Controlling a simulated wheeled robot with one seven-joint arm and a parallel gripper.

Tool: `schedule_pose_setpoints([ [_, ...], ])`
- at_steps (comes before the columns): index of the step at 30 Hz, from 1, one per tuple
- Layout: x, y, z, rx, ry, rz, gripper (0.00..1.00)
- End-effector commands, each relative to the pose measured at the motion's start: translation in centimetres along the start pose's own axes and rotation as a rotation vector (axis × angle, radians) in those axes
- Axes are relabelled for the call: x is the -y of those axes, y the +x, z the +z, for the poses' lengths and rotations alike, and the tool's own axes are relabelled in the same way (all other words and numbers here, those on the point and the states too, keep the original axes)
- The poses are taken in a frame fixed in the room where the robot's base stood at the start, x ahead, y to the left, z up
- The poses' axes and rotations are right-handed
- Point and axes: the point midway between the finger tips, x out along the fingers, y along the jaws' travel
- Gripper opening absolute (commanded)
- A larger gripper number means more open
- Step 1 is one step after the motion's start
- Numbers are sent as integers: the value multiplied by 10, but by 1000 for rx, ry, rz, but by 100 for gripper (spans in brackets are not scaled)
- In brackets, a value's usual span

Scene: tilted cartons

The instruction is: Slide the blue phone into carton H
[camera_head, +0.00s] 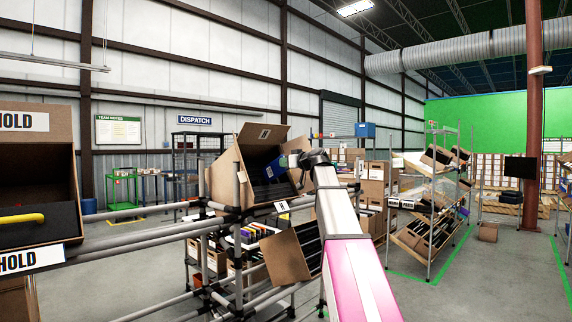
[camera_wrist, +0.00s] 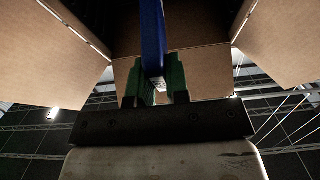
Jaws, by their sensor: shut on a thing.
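My gripper (camera_wrist: 154,82) has green fingers shut on the blue phone (camera_wrist: 152,35), which stands edge-on between them in the wrist view. The phone points into the dark opening of a tilted carton, whose cardboard flaps (camera_wrist: 60,58) spread on both sides. In the head view that open carton (camera_head: 226,180) sits on a pipe rack at the centre. The blue phone (camera_head: 292,160) shows small at its right side, at the end of my arm. The carton's small label (camera_head: 282,207) is too small to read surely. The phone's far end is hidden in shadow.
A HOLD carton with a yellow item (camera_head: 22,218) stands at the left. Grey pipe rails (camera_head: 140,237) run between them. Another shelf rack (camera_head: 430,215) stands to the right, across open floor.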

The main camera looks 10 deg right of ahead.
Motion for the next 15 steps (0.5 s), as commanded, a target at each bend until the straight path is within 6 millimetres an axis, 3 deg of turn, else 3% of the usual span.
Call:
schedule_pose_setpoints([
  [15, 0, 14, 6, 0, 1, 0, 0],
])
